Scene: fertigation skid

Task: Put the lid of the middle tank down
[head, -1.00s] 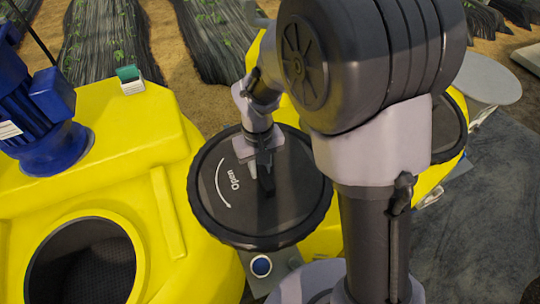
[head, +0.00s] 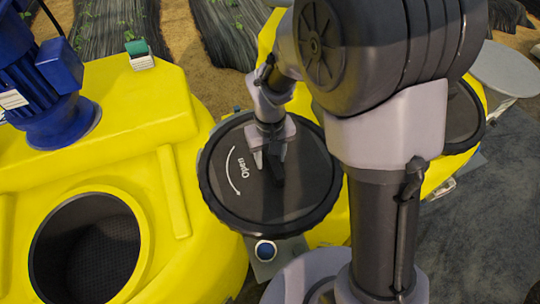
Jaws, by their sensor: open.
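A round black lid (head: 232,202) with a ribbed rim, the word "Open" and a curved white arrow lies between the large yellow tank (head: 190,110) on the left and more yellow bodywork on the right. It looks roughly level, and I cannot tell whether it rests fully on a tank opening, as its seat is hidden beneath it. My gripper (head: 268,171) is over the middle of the lid with its fingers apart. I cannot tell whether the fingers touch the lid. A dark part shows by the fingers, and I cannot tell it from a handle.
The left tank has an open round mouth (head: 88,250). A blue motor (head: 48,95) and a small green-topped box (head: 140,52) stand on it. Another black lid (head: 462,118) shows at right, partly behind my arm. Grey floor (head: 470,230) at lower right looks clear.

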